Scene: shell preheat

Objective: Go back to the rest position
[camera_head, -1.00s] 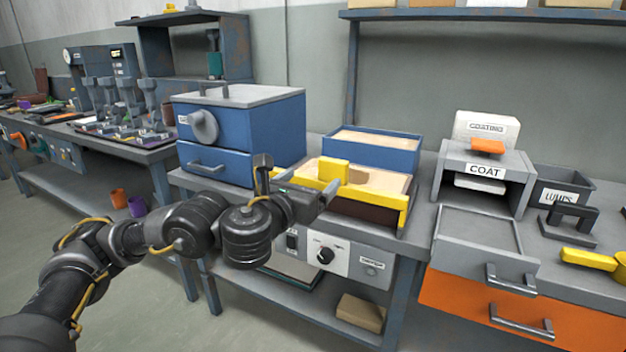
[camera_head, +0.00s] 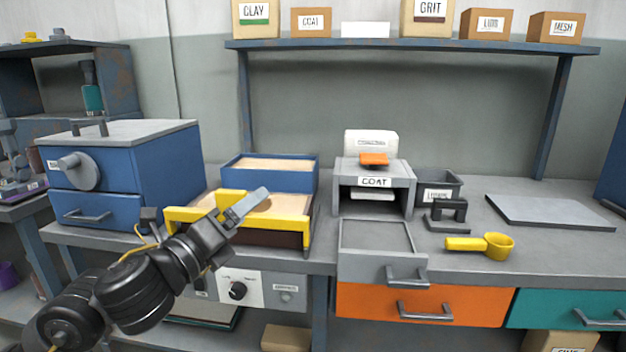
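My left arm comes in from the lower left. My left gripper (camera_head: 246,206) is over the front of the yellow-framed sand tray (camera_head: 283,232) on the bench. Its fingers look close together and I see nothing held, but the angle does not show whether they are open or shut. I cannot tell whether it touches the yellow frame. My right gripper is not in view.
A blue oven-like box (camera_head: 160,165) stands left of the tray, and a blue sand box (camera_head: 300,173) is behind it. The grey COAT unit (camera_head: 406,180), a yellow scoop (camera_head: 492,245) and a grey slab (camera_head: 550,212) are on the right. An overhead shelf (camera_head: 420,45) holds labelled boxes.

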